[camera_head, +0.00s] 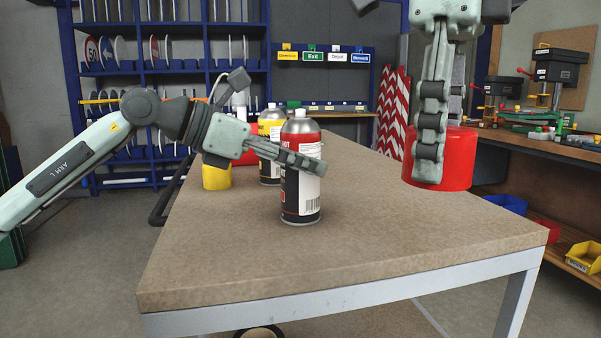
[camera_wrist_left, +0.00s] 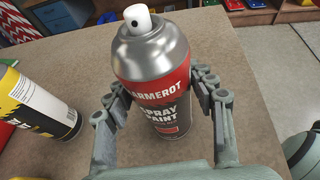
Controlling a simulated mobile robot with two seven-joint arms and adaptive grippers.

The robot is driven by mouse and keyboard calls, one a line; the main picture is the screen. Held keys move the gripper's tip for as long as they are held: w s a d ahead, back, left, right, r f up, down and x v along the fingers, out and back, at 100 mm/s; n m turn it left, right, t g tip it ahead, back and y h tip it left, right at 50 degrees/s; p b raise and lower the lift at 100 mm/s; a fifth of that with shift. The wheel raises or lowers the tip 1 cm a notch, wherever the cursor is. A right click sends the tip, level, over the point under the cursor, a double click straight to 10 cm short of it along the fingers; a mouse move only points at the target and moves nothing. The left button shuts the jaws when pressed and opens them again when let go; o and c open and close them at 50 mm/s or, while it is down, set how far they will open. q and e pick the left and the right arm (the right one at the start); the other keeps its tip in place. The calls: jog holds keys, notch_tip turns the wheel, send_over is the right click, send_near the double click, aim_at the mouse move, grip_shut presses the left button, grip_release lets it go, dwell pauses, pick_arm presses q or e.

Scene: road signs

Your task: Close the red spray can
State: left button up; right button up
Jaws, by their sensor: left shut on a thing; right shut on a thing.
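The red spray can (camera_head: 300,200) stands upright on the workbench, with a silver top and a bare white nozzle. It also shows in the left wrist view (camera_wrist_left: 160,62). My left gripper (camera_head: 291,158) is shut around the can's upper body, with a finger on each side in the left wrist view (camera_wrist_left: 162,88). My right gripper (camera_head: 430,150) points down and is shut on a red cap (camera_head: 458,165). It holds the cap up in the air, to the right of the can and apart from it. The far finger is hidden.
A yellow and black spray can (camera_head: 270,127) stands behind the red can, and also shows in the left wrist view (camera_wrist_left: 42,108). A yellow cap (camera_head: 216,178) sits left of it. The front and right of the workbench (camera_head: 400,240) are clear.

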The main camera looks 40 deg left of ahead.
aim_at(297, 127)
pick_arm(q)
jog(key=shift+c, duration=1.1)
jog(key=shift+r, duration=0.1)
jog(key=shift+r, duration=0.45)
jog(key=r, duration=0.2)
jog(key=a+r, duration=0.1)
jog(key=shift+w+r, duration=0.2)
jog(key=shift+r, duration=0.2)
jog(key=w+a+r, duration=0.1)
jog(key=a+r, duration=0.1)
jog(key=a, duration=0.1)
jog(key=w+a+r, duration=0.1)
jog(key=a+r, duration=0.1)
jog(key=a, duration=0.1)
jog(key=w+a+r, duration=0.1)
jog(key=a+r, duration=0.1)
jog(key=a, duration=0.2)
jog(key=shift+w+a+r, duration=0.1)
jog(key=shift+w, duration=0.05)
jog(key=o, duration=0.9)
grip_shut()
